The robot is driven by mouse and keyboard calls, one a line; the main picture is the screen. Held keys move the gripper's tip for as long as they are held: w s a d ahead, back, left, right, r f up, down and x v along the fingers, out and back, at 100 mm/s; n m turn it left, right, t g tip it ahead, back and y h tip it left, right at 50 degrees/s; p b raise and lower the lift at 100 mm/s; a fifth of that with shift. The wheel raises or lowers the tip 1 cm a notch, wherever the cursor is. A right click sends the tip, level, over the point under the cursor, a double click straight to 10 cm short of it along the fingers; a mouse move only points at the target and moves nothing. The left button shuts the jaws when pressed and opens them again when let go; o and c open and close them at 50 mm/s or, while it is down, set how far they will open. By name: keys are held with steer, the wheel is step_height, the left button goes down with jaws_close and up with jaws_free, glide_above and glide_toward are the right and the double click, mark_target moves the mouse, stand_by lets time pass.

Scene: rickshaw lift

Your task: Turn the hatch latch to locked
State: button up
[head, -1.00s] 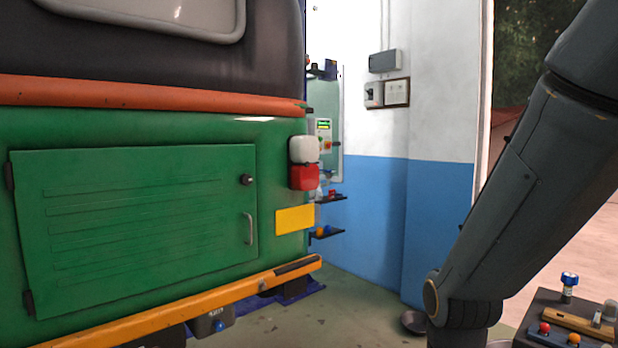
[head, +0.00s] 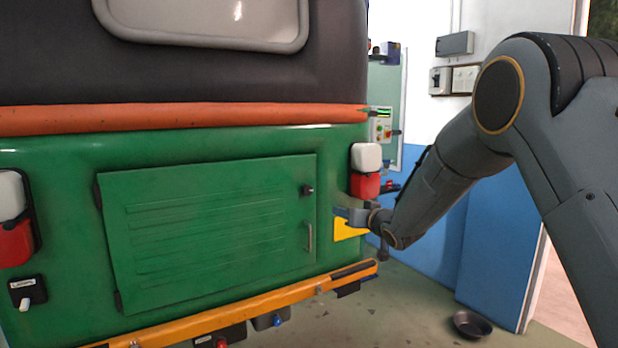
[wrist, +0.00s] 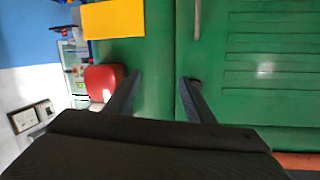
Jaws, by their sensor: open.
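The green hatch (head: 205,232) is a ribbed panel on the back of the green vehicle, and it looks closed. Its small black latch (head: 307,190) is near the upper right corner, above a grey handle (head: 309,237). My gripper (head: 342,215) is to the right of the latch and a little lower, in front of the yellow plate. In the wrist view my gripper (wrist: 160,78) is open and empty, with green bodywork between the fingers. There the latch (wrist: 194,82) is partly hidden by the right finger. The handle (wrist: 197,20) and hatch (wrist: 265,55) also show.
A yellow and orange bumper (head: 240,305) runs below the hatch. A dark bowl (head: 471,325) is on the floor at right. The space before the hatch is clear.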

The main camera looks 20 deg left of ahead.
mark_target(309, 190)
steer(key=shift+w+a+r+n+g+y+p, duration=0.25)
steer(key=shift+w+a+r+y+p, duration=0.45)
steer(key=shift+a, duration=1.6)
steer(key=shift+w+a+r+n+y+p, duration=0.35)
steer(key=shift+w+a+r+y+p, duration=0.3)
steer(key=shift+a, duration=1.7)
steer(key=shift+w+a+r+n+g+y+p, duration=0.25)
steer(key=shift+w+a+r+y+p, duration=0.5)
steer(key=shift+a, duration=1.55)
steer(key=shift+s+r, duration=0.1)
steer(key=c, duration=1.1)
steer(key=shift+o, duration=0.2)
